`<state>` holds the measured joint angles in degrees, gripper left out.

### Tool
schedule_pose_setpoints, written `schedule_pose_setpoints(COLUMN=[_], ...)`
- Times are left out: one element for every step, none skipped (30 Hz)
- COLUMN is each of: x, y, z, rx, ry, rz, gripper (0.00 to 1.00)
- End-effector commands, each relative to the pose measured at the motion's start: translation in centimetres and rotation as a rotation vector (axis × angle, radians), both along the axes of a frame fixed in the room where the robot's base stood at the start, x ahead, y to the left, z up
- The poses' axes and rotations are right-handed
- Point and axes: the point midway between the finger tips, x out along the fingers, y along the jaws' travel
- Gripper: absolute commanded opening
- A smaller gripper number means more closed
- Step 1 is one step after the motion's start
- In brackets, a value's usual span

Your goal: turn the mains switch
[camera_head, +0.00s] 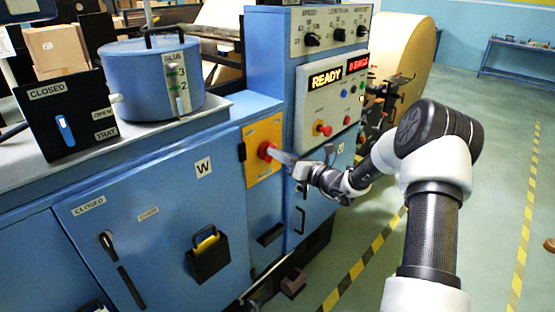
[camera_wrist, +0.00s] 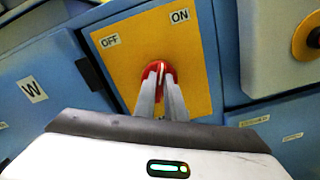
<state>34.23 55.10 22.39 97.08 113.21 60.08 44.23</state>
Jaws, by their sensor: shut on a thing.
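The mains switch is a red rotary knob (camera_head: 266,150) on a yellow plate (camera_head: 254,166) on the blue cabinet's side. In the wrist view the red knob (camera_wrist: 155,70) sits low between the labels OFF and ON on the yellow plate (camera_wrist: 190,86). My gripper (camera_head: 277,154) reaches it from the right, and its two fingers (camera_wrist: 160,84) are closed on the knob's grip. The fingers hide part of the knob, so I cannot tell exactly which label it points at.
The control panel (camera_head: 330,105) beside it reads READY and has a red button (camera_head: 323,129). A blue glue pot (camera_head: 150,80) stands on the counter. A black holder (camera_head: 208,257) hangs on the cabinet door.

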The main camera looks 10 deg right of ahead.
Motion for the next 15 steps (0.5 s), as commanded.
schedule_pose_setpoints(x=[-0.03, -0.04, -0.06, -0.07, -0.08, -0.11, -0.13, -0.14, -0.15, -0.17, -0.18, -0.19, -0.20, -0.22, -0.23], y=[-0.05, -0.03, 0.00, 0.02, 0.04, 0.07, 0.10, 0.11, 0.14, 0.16, 0.18, 0.20, 0.21, 0.23, 0.25], z=[-0.39, -0.40, -0.43, -0.42, -0.41, -0.44, -0.48, -0.47, -0.47, -0.49, -0.51, -0.49, -0.49, -0.54, -0.54], rx=[-0.037, -0.059, -0.091, -0.114, -0.138, -0.169, -0.191, -0.215, -0.246, -0.269, -0.292, -0.323, -0.347, -0.369, -0.400], ry=[-0.028, -0.044, -0.066, -0.083, -0.100, -0.122, -0.138, -0.155, -0.178, -0.193, -0.211, -0.234, -0.251, -0.268, -0.290], rz=[0.000, 0.000, 0.000, -0.001, 0.000, -0.001, -0.001, 0.000, -0.001, 0.000, 0.000, -0.001, -0.001, -0.001, -0.001], gripper=[0.00, 0.00, 0.00, 0.00, 0.00, 0.00, 0.00, 0.00, 0.00, 0.00, 0.00, 0.00, 0.00, 0.00, 0.00])
